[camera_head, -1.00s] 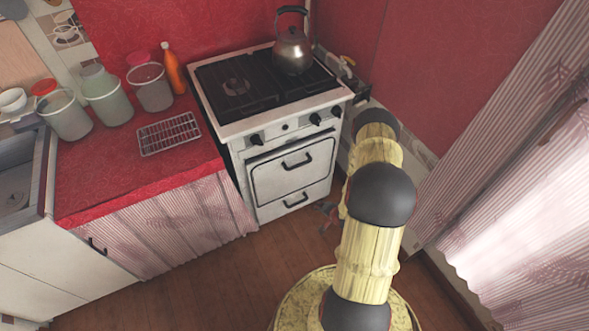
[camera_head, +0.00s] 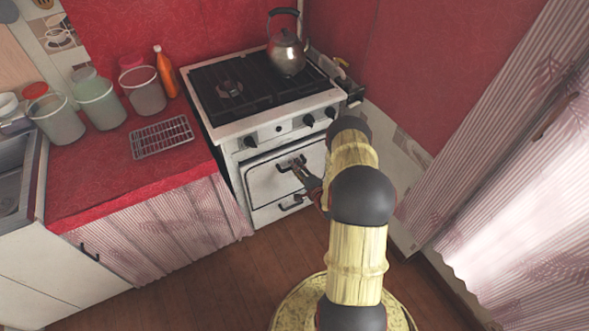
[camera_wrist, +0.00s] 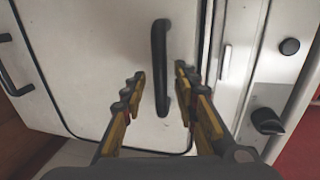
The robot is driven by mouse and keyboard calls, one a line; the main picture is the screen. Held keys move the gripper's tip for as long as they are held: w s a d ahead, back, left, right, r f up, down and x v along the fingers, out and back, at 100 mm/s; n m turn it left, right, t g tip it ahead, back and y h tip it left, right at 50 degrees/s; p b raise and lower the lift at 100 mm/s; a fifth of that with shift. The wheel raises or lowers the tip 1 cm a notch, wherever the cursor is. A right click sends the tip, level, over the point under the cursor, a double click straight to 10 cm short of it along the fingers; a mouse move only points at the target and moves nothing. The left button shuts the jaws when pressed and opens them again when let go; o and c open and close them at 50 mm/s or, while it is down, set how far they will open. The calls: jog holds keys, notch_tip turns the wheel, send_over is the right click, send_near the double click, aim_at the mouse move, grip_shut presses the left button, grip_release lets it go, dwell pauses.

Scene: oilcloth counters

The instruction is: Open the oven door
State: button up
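The white oven door (camera_head: 266,184) is closed on the front of the stove. Its dark bar handle (camera_head: 284,168) is partly covered by my gripper (camera_head: 300,168) in the head view. In the wrist view the handle (camera_wrist: 159,50) runs up and down the picture across the pale door (camera_wrist: 105,60). My gripper (camera_wrist: 160,76) is open there, one finger on each side of the handle's line. I cannot tell whether the handle is in depth between the fingertips or just beyond them; neither finger is seen pressing on it.
A lower drawer handle (camera_head: 290,203) sits below the door, and knobs (camera_head: 308,120) sit above it. A kettle (camera_head: 287,52) stands on the stove (camera_head: 222,130). A red counter (camera_head: 110,185) with jars and a wire rack (camera_head: 161,137) is at left. The wooden floor (camera_head: 205,275) in front is clear.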

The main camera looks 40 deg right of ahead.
jog(key=shift+x, duration=0.85)
jog(key=c, duration=0.3)
jog(key=c, duration=0.4)
jog(key=shift+s, duration=0.1)
grip_shut()
